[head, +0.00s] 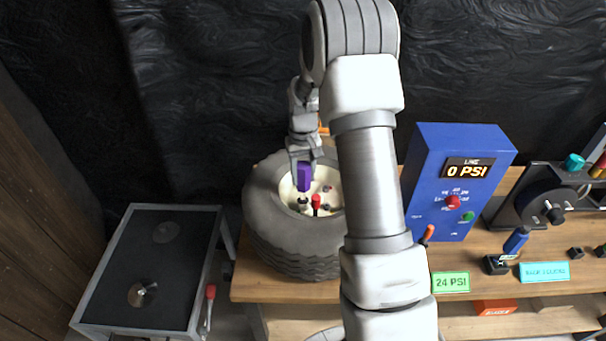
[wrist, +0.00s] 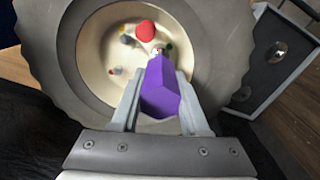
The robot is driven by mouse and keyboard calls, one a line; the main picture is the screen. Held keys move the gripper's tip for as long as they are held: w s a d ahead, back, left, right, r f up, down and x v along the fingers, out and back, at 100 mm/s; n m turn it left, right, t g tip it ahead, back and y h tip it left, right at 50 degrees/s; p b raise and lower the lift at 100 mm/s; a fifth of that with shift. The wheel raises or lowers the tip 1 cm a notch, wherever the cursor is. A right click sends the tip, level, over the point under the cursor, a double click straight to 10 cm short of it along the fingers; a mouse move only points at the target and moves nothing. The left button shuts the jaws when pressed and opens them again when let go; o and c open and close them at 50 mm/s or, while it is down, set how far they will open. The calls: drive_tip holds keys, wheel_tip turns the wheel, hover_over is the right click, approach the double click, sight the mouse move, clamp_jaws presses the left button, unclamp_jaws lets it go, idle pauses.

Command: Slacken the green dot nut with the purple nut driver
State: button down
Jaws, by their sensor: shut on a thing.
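My gripper (head: 303,164) is shut on the purple nut driver (head: 304,178) above the pale hub of the tyre (head: 268,228). In the wrist view the driver (wrist: 161,88) lies between the fingers, pointing into the hub (wrist: 97,50). A small green dot (wrist: 169,46) shows just beyond and right of the driver's far end. The nut by that dot is mostly hidden by the driver; I cannot tell whether the driver touches it. Other small nuts, one with a yellow dot (wrist: 122,30) and one with a red dot (wrist: 112,71), sit around the hub.
A red knob (wrist: 145,30) stands up in the hub, close beyond the driver. A blue gauge box (head: 440,200) reading 0 PSI stands right of the tyre on the wooden bench. A black-topped cart (head: 130,255) stands at left. My arm hides the tyre's right side.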

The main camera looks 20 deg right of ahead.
sight(303, 165)
drive_tip(key=shift+r+p, duration=2)
drive_tip(key=shift+r, duration=1.4)
drive_tip(key=shift+f, duration=0.2)
drive_tip(key=shift+f+m+b, duration=0.9)
drive_tip(key=shift+f+b, duration=0.55)
drive_tip(key=shift+f, duration=0.35)
